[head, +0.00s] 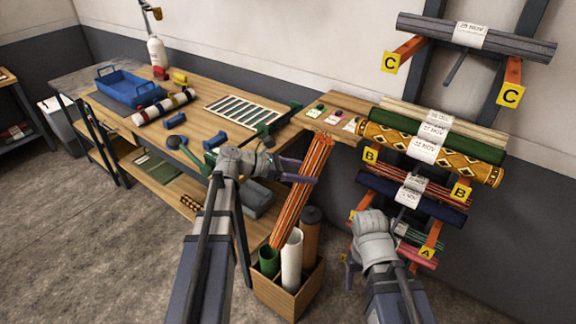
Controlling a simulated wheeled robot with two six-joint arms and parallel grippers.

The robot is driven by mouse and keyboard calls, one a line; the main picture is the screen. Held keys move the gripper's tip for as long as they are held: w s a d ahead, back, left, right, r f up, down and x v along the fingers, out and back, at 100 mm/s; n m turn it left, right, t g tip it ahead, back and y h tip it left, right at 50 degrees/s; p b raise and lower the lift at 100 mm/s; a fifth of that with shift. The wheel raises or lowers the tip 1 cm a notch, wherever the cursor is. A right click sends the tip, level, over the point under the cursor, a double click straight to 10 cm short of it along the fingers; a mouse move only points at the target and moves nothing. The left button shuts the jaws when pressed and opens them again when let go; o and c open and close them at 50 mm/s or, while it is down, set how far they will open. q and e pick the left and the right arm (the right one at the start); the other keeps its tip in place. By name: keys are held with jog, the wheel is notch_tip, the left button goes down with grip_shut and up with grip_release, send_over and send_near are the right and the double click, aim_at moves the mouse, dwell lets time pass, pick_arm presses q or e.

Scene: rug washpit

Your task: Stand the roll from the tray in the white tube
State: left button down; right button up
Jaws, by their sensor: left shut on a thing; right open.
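My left gripper (306,169) is shut on a long orange-striped roll (298,200). The roll hangs tilted, its top leaning right and its lower end down to the left. The white tube (291,262) stands upright in a wooden box (283,293) on the floor. The roll's lower end overlaps the left side of the tube's mouth in the head view; whether it touches or enters it I cannot tell. The blue tray (128,88) sits on the table's far left. My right gripper (352,262) is open and empty at the rack's lower part, its fingers partly hidden.
A green tube (269,261) and a brown tube (311,235) flank the white one in the box. The wooden table (215,88) stands at left, with a wrapped roll (163,107) on it. A wall rack of rolls (435,135) rises at right.

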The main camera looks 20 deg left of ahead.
pick_arm(q)
jog(key=w+a+r+n+t+h+b, duration=0.1)
jog(key=a+r+t+h+b, duration=0.1)
jog(key=a+r+t, duration=0.2)
jog(key=shift+w+a+r+n+t, duration=0.15)
jog(key=shift+w+a+n+t, duration=0.25)
jog(key=shift+a, duration=0.35)
pick_arm(e)
notch_tip(320, 180, down, 4)
jog(key=shift+r, duration=0.25)
pick_arm(q)
jog(key=shift+f+b, duration=0.2)
jog(key=shift+b, duration=0.2)
pick_arm(e)
jog(key=shift+f, duration=0.2)
pick_arm(q)
notch_tip(320, 180, down, 34)
jog(key=b, duration=3.4)
pick_arm(e)
notch_tip(320, 180, down, 34)
jog(key=shift+d, duration=0.1)
pick_arm(q)
grip_release()
jog(key=shift+s, duration=0.1)
